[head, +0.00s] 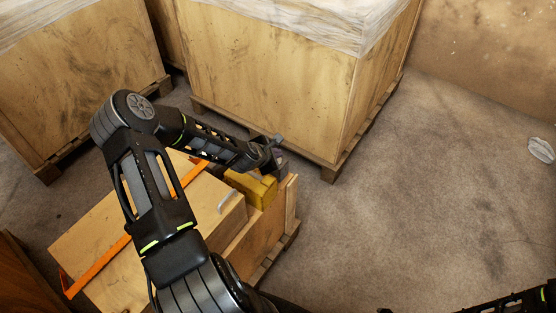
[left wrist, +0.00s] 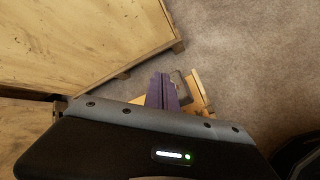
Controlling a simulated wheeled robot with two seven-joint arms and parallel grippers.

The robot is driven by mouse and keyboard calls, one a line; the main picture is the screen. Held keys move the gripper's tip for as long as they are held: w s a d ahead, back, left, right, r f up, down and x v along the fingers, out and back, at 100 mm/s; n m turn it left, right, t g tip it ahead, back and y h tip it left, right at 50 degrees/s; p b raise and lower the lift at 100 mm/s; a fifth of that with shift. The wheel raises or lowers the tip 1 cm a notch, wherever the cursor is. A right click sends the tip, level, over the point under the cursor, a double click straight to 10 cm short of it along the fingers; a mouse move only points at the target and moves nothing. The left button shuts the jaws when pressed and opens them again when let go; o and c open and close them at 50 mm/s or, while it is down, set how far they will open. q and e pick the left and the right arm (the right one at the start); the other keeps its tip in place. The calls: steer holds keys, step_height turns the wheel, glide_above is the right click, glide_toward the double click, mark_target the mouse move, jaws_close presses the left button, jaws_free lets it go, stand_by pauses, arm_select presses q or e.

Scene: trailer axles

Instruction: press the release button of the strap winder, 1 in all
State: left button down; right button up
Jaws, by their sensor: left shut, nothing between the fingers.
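The strap winder appears to be the yellow housing (head: 258,189) on the small wooden crate (head: 205,202) in the head view. I cannot make out its release button; the gripper and wrist cover part of that end. My left gripper (head: 279,161) is over the far end of the yellow housing, shut and empty. Its purple fingers (left wrist: 162,91) lie together in the left wrist view, beside a small dark grey part and a pale wooden edge. I cannot tell whether the fingers touch anything.
An orange strap (head: 97,265) runs over the small crate, partly behind my left arm. A large wrapped crate (head: 270,95) stands close beyond the gripper, and another (head: 75,80) stands at upper left. The concrete floor (head: 430,190) on the right is mostly clear.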

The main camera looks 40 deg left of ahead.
arm_select(q)
steer(key=shift+f+b, duration=0.6)
steer(key=shift+f, duration=0.1)
stand_by(0.7)
steer(key=shift+r, duration=0.1)
stand_by(0.3)
steer(key=shift+r+p, duration=0.7)
steer(key=shift+r, duration=0.2)
steer(key=shift+r+p, duration=1.8)
steer(key=shift+r, duration=0.75)
